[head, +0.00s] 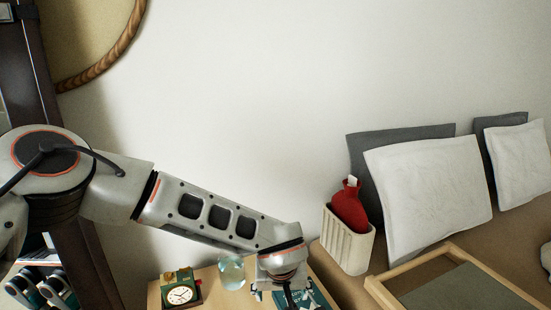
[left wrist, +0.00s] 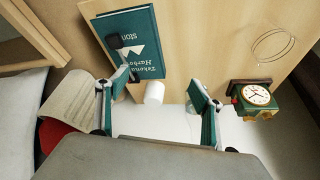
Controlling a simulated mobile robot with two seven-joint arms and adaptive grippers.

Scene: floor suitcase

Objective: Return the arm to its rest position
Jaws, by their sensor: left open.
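My left arm reaches across the head view from the left. Its wrist is over a light wooden bedside table (head: 215,276), and its gripper mostly drops below the bottom edge there. In the left wrist view my left gripper (left wrist: 155,108) is open, its two teal-and-grey fingers well apart. A small white cylinder (left wrist: 154,93) shows in the gap between the fingers; I see no finger touching it. A teal book (left wrist: 135,45) lies on the table beyond the left finger; it also shows at the bottom of the head view (head: 316,296).
A green clock (head: 181,292) and a clear glass vessel (head: 231,273) stand close to my left forearm. A cream ribbed bin (head: 347,240) holding a red bottle (head: 349,207) is right of my wrist. Pillows (head: 428,186) and a wooden tray (head: 392,297) are further right.

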